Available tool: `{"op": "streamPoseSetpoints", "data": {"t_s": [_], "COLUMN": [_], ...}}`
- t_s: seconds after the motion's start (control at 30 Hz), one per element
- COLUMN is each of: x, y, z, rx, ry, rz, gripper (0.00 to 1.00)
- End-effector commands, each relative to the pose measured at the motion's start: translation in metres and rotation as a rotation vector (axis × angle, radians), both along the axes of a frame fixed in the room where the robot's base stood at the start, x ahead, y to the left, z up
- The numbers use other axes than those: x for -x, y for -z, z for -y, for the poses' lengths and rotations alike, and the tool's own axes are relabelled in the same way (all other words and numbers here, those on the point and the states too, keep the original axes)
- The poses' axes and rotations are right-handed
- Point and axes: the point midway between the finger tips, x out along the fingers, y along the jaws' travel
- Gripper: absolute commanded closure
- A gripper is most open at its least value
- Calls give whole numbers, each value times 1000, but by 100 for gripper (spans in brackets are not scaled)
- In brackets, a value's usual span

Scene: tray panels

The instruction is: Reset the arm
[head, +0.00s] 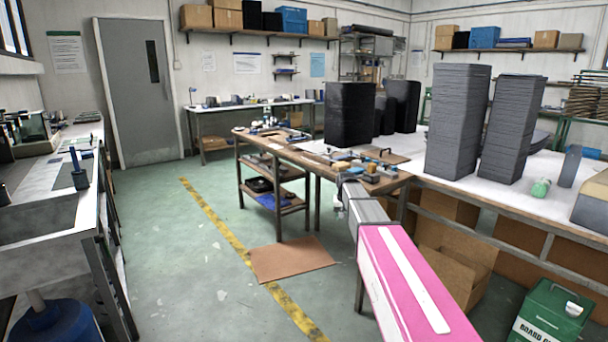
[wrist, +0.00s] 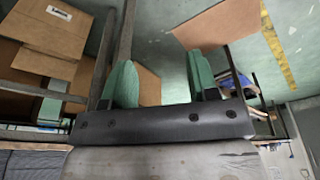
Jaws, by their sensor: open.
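My arm (head: 402,275) reaches forward from the bottom right of the head view. Its pink and white link leads to a grey section (head: 366,208) near the front corner of the worktable. I cannot make out my fingers in the head view. In the wrist view my gripper (wrist: 160,62) has its two green fingers spread wide apart. Nothing is between them; the floor and a cardboard box show behind. No held object is visible.
A long worktable (head: 450,188) with tall dark stacks (head: 458,120) stands at right. Cardboard boxes (head: 450,272) and a green bin (head: 552,312) sit below. A brown sheet (head: 290,260) lies on the floor.

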Motion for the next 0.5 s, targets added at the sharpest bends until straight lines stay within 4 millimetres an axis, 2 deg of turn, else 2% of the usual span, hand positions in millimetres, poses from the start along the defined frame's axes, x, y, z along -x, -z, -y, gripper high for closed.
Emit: {"op": "streamPoseSetpoints", "data": {"t_s": [0.03,0.17,0.2,0.3,0.4,0.5], "x": [42,117,140,200,254,296], "y": [19,61,72,96,115,127], "z": [3,8,9,12,15,16], "rx": [-1,-5,-7,-13,-18,-22], "ry": [-6,-24,-30,-44,-57,-67], "rz": [-21,-69,-84,-119,-154,-180], "gripper": [46,46,46,46,46,46]}}
